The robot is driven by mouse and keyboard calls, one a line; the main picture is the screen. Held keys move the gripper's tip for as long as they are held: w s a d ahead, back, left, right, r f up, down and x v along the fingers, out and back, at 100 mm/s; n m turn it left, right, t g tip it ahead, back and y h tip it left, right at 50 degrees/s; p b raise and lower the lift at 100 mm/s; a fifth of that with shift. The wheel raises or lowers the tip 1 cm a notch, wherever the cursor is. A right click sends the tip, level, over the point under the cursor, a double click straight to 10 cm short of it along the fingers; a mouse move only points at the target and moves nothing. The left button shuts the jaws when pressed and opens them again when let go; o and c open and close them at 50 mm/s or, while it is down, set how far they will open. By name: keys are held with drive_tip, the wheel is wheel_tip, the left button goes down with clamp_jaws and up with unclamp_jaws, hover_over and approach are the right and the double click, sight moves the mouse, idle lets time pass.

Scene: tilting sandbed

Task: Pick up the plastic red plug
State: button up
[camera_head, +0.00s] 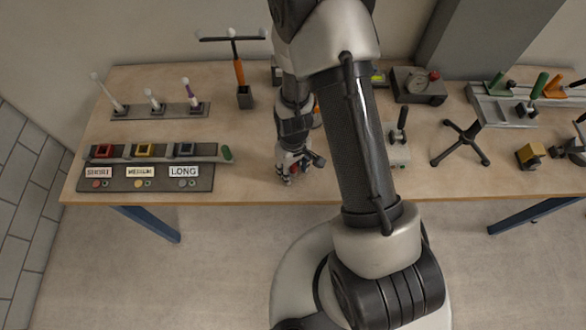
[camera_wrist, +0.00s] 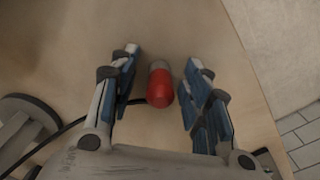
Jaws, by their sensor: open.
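The red plug (camera_wrist: 160,90) shows in the wrist view as a rounded red body with a grey-white far end, on the wooden table top. It sits between the two blue-and-grey fingers of my gripper (camera_wrist: 162,85). The fingers are open, with a gap to the left of the plug and a narrower one to its right. In the head view my gripper (camera_head: 291,172) points down near the table's front edge, right of the labelled tray. A little red shows by the fingers there, but the plug is mostly hidden.
The wooden table (camera_head: 250,140) bears a tray with SHORT, MEDIUM and LONG labels (camera_head: 150,177) at left. A black stand (camera_head: 461,143) and a grey box with a red button (camera_head: 419,85) are at right. A dark cable (camera_wrist: 60,132) runs left of the plug in the wrist view.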

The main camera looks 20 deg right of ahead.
drive_tip(key=shift+c, duration=0.3)
clamp_jaws()
drive_tip(key=shift+r, duration=0.15)
